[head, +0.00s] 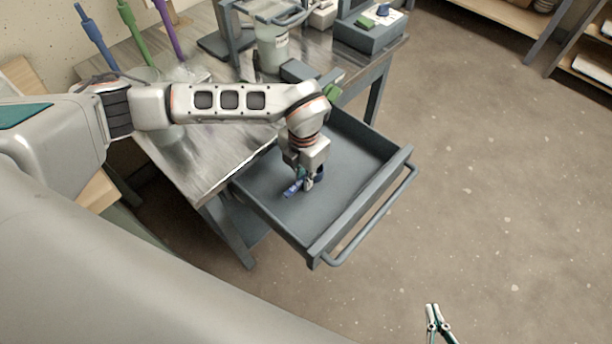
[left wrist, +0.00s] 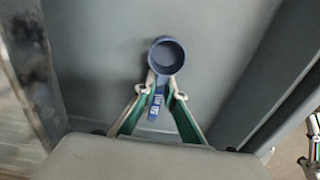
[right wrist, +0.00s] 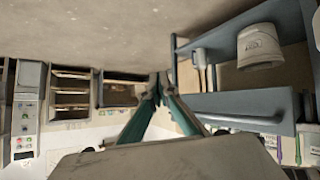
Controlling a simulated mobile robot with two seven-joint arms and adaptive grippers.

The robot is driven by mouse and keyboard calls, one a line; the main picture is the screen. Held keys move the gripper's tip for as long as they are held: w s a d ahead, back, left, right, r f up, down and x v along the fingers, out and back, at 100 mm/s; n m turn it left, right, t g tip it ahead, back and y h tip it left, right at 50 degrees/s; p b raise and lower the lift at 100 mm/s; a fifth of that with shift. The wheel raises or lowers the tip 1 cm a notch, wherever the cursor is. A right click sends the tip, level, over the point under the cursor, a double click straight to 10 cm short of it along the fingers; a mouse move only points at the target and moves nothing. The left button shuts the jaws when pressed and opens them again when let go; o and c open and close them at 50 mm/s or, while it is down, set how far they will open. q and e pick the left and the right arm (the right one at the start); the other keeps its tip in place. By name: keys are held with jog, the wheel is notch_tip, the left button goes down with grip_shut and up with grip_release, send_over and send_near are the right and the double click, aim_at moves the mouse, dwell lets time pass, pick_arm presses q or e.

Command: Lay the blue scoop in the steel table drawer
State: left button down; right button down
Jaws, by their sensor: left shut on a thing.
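The blue scoop (head: 292,190) is inside the outline of the open steel table drawer (head: 352,168). My left gripper (head: 306,178) points down into the drawer and is shut on the scoop's handle. In the left wrist view, the scoop's round cup (left wrist: 166,54) shows beyond the fingertips (left wrist: 160,93), over the bare drawer floor (left wrist: 100,50). I cannot tell whether the scoop touches the floor. My right gripper (head: 433,308) is over open ground at the lower right. Its fingertips (right wrist: 160,76) are together and empty in the right wrist view.
The drawer's front panel and bar handle (head: 375,220) stick out from the steel table (head: 215,160). Tall coloured tools, a bucket (head: 271,50) and a grey box (head: 368,33) stand on the table. The floor (head: 480,170) to the right is clear.

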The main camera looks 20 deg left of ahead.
pick_arm(q)
jog(key=shift+w+r, duration=0.1)
jog(key=shift+r, duration=0.05)
pick_arm(e)
jog(key=shift+w+r, duration=0.5)
jog(key=shift+w, duration=0.05)
